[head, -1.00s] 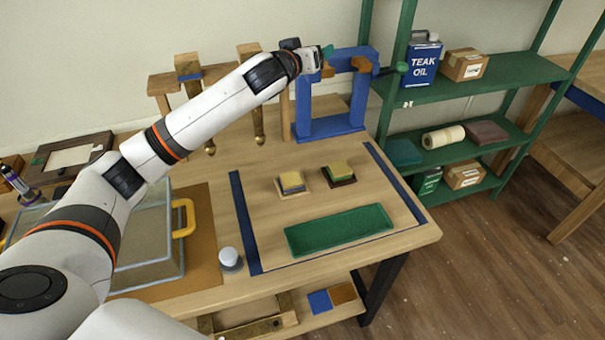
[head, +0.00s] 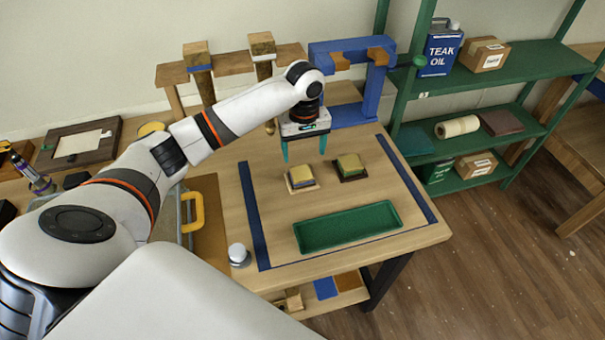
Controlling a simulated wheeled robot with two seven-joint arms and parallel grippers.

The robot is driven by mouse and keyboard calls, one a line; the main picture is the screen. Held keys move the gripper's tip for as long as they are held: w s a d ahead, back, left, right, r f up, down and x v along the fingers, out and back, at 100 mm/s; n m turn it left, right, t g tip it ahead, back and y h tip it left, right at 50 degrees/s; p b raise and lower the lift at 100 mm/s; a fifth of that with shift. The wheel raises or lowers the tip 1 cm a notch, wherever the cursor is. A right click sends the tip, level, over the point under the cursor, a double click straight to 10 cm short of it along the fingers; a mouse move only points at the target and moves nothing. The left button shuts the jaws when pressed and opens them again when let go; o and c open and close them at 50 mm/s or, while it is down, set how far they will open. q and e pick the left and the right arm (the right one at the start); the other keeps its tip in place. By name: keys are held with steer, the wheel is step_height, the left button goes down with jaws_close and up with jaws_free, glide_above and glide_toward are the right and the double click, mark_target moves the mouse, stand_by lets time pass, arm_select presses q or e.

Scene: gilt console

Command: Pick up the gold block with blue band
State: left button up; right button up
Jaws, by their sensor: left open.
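The gold block with blue band (head: 300,176) sits on a small light wooden base on the table, left of the middle of the marked area. Its blue band is hard to make out now. My left gripper (head: 304,151) points down with its two teal fingers apart and empty. In the picture its fingertips are just above the gold block, and they do not appear to touch it. My right gripper is not in view.
A second block, yellow-green (head: 349,164) on a dark base, stands close to the right. A green tray (head: 348,227) lies in front. A blue frame (head: 372,98) stands behind. A white-topped knob (head: 238,254) is at the left front.

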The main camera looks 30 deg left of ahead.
mark_target(302, 173)
arm_select(q)
step_height(302, 173, down, 3)
steer(key=shift+a+r, duration=0.1)
steer(key=shift+r, duration=0.05)
steer(key=f, duration=0.2)
steer(key=f+p, duration=0.1)
steer(key=f, duration=0.1)
steer(key=shift+s+a+f, duration=0.1)
steer(key=shift+s+a, duration=0.05)
steer(key=shift+s, duration=0.2)
steer(key=shift+f, duration=0.4)
steer(key=shift+c, duration=0.2)
